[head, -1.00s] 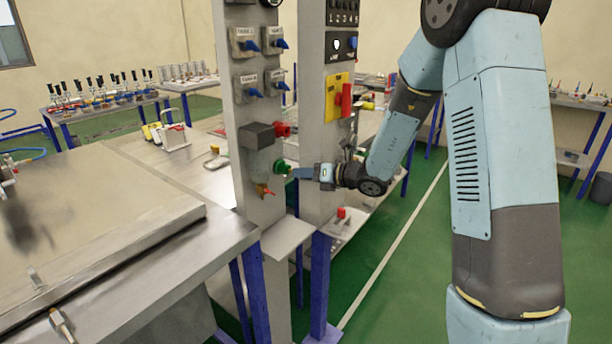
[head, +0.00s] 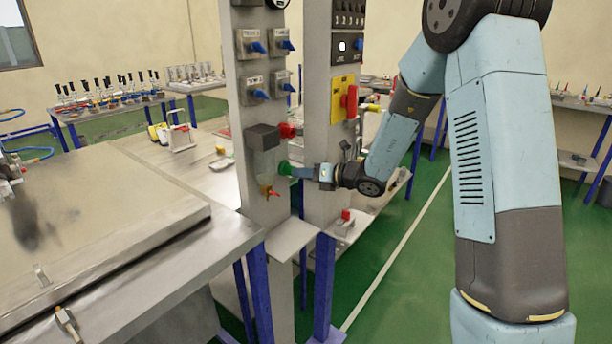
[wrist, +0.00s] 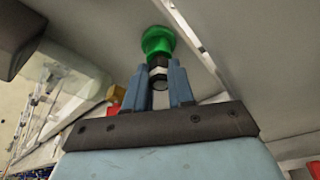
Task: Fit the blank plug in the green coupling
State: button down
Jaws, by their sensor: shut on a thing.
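The green coupling (head: 284,168) sticks out of the grey post, below a dark box. In the wrist view the green coupling (wrist: 158,40) is straight ahead of my fingertips. My gripper (wrist: 159,80) is shut on the blank plug (wrist: 158,72), a dark piece with a pale band. The plug is in line with the coupling and its front end meets the coupling's mouth, or nearly so. I cannot tell how deep it sits. In the head view my gripper (head: 297,172) is level with the coupling, and the plug is hidden there.
A red coupling (head: 287,130) sits just above, beside the dark box (head: 263,137). A small brass valve with a red handle (head: 270,193) is below. The second post (head: 322,200) with a red-and-yellow switch (head: 345,98) stands close to my wrist. A small shelf (head: 292,240) lies lower down.

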jog(key=shift+w+a, duration=0.15)
jog(key=shift+w, duration=0.05)
jog(key=c, duration=0.9)
grip_release()
jog(key=shift+v, duration=3.5)
jog(key=v, duration=1.3)
jog(key=shift+s+d+r, duration=0.15)
jog(key=shift+s+d, duration=0.05)
jog(key=shift+d, duration=0.15)
